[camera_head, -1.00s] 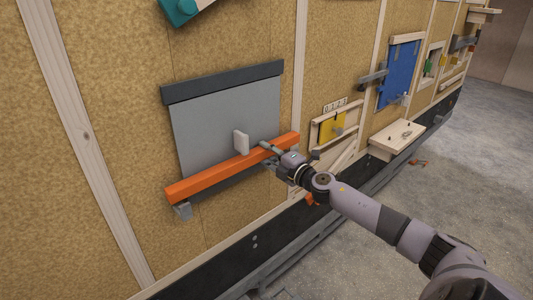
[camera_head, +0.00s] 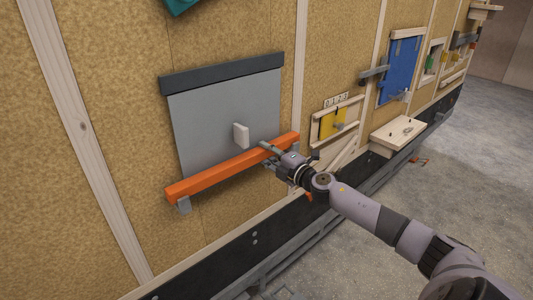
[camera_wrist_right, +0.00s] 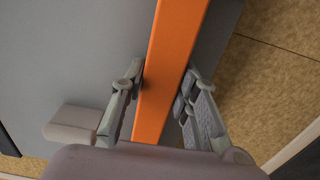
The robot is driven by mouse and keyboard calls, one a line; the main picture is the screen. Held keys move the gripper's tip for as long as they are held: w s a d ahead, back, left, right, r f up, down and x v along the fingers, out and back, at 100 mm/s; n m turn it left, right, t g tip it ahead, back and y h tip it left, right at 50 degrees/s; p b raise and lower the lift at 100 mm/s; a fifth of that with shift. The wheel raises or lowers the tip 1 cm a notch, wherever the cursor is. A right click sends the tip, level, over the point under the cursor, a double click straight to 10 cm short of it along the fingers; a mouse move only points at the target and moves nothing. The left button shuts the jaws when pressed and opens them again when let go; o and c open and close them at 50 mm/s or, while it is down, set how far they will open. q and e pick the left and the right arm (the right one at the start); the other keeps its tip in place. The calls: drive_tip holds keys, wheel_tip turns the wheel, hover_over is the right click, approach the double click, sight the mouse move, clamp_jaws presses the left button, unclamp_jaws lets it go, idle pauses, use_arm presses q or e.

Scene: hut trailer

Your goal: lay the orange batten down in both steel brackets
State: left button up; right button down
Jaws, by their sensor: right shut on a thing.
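The orange batten (camera_head: 222,174) runs across the lower part of the grey panel, its left end slightly lower in the picture. One steel bracket (camera_head: 184,204) shows just below the batten's left end. I cannot tell whether the batten rests in it. I cannot make out the other bracket near the right end, where my arm blocks the view. My right gripper (camera_head: 268,155) is shut on the batten near its right end. In the right wrist view its fingers (camera_wrist_right: 157,102) stand on both sides of the batten (camera_wrist_right: 170,70). My left gripper is not in view.
The grey panel (camera_head: 215,120) has a dark top strip (camera_head: 222,75) and a pale knob (camera_head: 241,134) just above the batten. A yellow panel (camera_head: 332,123), a wooden shelf (camera_head: 398,133) and a blue panel (camera_head: 399,72) are farther right.

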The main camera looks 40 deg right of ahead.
drive_tip(key=shift+f+b, duration=0.7)
drive_tip(key=shift+f, duration=0.1)
idle(0.4)
drive_tip(key=c, duration=1.2)
unclamp_jaws()
drive_tip(key=shift+o, duration=0.6)
drive_tip(key=shift+f, duration=0.1)
drive_tip(key=o, duration=0.7)
drive_tip(key=shift+s, duration=0.2)
drive_tip(key=shift+s+d+f+b, duration=0.15)
drive_tip(key=shift+s+b, duration=0.15)
drive_tip(key=shift+s, duration=1)
